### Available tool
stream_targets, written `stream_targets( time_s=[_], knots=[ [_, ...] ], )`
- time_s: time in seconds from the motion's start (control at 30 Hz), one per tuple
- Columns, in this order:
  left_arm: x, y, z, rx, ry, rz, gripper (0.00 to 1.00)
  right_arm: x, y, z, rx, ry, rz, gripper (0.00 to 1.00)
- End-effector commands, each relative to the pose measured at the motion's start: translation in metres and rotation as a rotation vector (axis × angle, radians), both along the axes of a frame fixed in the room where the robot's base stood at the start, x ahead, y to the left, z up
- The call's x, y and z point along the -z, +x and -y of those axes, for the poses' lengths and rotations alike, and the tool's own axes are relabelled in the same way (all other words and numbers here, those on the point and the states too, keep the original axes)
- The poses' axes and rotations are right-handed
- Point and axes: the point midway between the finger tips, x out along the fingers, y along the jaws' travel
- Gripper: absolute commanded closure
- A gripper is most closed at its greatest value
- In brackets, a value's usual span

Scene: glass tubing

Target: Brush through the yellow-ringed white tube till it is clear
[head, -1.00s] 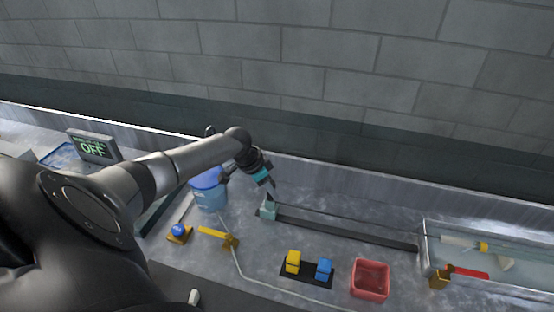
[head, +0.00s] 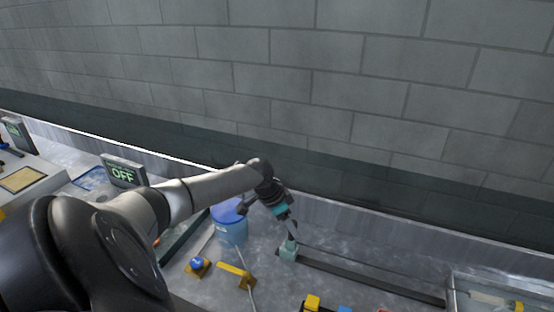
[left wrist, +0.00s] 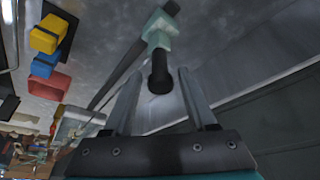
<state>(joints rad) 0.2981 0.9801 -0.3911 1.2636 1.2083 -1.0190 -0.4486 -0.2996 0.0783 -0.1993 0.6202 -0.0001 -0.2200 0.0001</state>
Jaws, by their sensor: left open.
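The white tube (head: 488,298) with a yellow ring (head: 516,306) lies in the clear-walled tank at the lower right of the head view, partly cut off by the frame. My left gripper (head: 290,229) is over a teal block (head: 288,251) at the near end of a long dark rail. In the left wrist view the gripper (left wrist: 160,90) is open. A short black cylinder (left wrist: 160,73) rises from the teal block (left wrist: 159,30) and shows between the two fingers, apart from both. I cannot make out a brush. My right gripper is not in view.
A blue bucket (head: 231,229) stands left of the teal block. A blue button on a yellow base (head: 197,265) and a yellow bar (head: 234,271) lie in front. A display reading OFF (head: 124,171) stands further left. A block wall closes the back.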

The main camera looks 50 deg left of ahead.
Motion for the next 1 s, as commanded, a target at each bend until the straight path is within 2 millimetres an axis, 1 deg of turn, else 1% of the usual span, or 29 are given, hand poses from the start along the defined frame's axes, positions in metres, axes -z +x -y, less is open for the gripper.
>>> stream_targets(
  time_s=[0.03,0.3,0.53,0.8,1.0],
  knots=[
    [-0.01,-0.004,-0.003,0.001,0.003,0.001,0.43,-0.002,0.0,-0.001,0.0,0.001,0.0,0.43],
    [-0.06,-0.024,-0.01,0.002,0.007,-0.001,0.43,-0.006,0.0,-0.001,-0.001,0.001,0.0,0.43],
    [-0.097,-0.039,-0.014,0.002,0.005,-0.003,0.43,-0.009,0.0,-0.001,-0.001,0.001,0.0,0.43],
    [-0.115,-0.045,-0.016,0.0,0.002,0.0,0.43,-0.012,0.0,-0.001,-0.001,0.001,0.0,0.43],
    [-0.117,-0.046,-0.016,0.0,0.0,0.0,0.43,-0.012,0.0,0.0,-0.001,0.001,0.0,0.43]
  ],
)
